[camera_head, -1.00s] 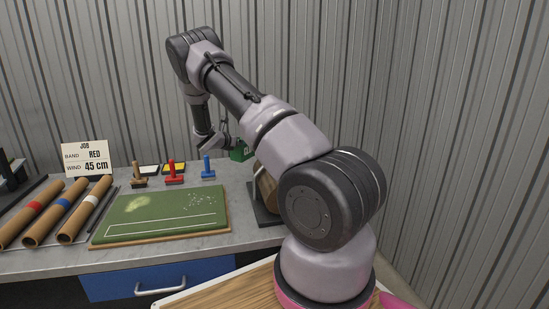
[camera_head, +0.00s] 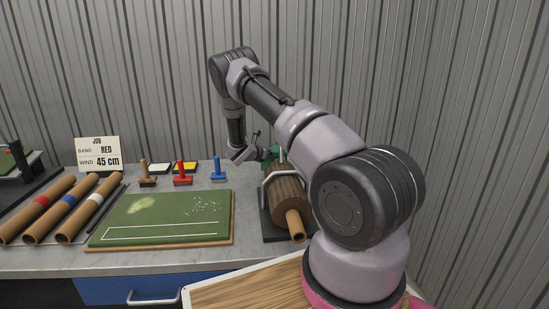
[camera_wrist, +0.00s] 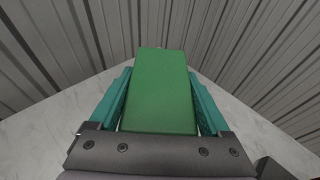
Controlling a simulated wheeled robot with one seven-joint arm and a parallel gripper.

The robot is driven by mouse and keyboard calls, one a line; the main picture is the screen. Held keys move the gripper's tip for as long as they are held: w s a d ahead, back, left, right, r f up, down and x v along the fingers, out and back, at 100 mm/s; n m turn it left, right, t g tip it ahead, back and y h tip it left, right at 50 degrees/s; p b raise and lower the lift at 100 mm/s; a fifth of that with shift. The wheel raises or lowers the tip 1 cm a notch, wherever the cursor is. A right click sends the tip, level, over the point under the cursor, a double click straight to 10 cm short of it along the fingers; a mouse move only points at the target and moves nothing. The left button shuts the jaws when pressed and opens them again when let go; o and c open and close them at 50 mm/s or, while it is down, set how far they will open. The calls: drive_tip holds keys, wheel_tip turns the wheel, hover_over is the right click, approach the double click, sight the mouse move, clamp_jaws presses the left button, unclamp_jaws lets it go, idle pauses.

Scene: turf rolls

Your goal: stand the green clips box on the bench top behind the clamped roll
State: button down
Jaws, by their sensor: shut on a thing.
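The green clips box (camera_wrist: 160,92) fills the middle of the wrist view, between the two teal fingers of my gripper (camera_wrist: 160,105), which is shut on it. In the head view my gripper (camera_head: 266,154) is at the back of the bench, behind the clamped roll (camera_head: 288,197). Only a small green part of the box (camera_head: 274,152) shows there. The roll is brown, lying in a dark clamp stand with a pale metal bar. I cannot tell whether the box touches the bench top (camera_wrist: 40,138).
A green turf mat (camera_head: 160,218) lies left of the clamp. Blue, red and brown stamps (camera_head: 218,170) stand behind it. Several cardboard tubes (camera_head: 70,208) and a job card (camera_head: 98,154) are at the left. A corrugated wall (camera_head: 130,70) closes the back and right.

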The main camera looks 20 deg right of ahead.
wheel_tip(320, 180, down, 2)
drive_tip(key=shift+f, duration=0.1)
unclamp_jaws()
drive_tip(key=shift+s+a+r, duration=0.1)
drive_tip(key=shift+a+r, duration=0.1)
drive_tip(key=shift+a, duration=0.15)
drive_tip(key=v, duration=1.1)
drive_tip(key=shift+s, duration=0.25)
drive_tip(key=shift+a, duration=0.25)
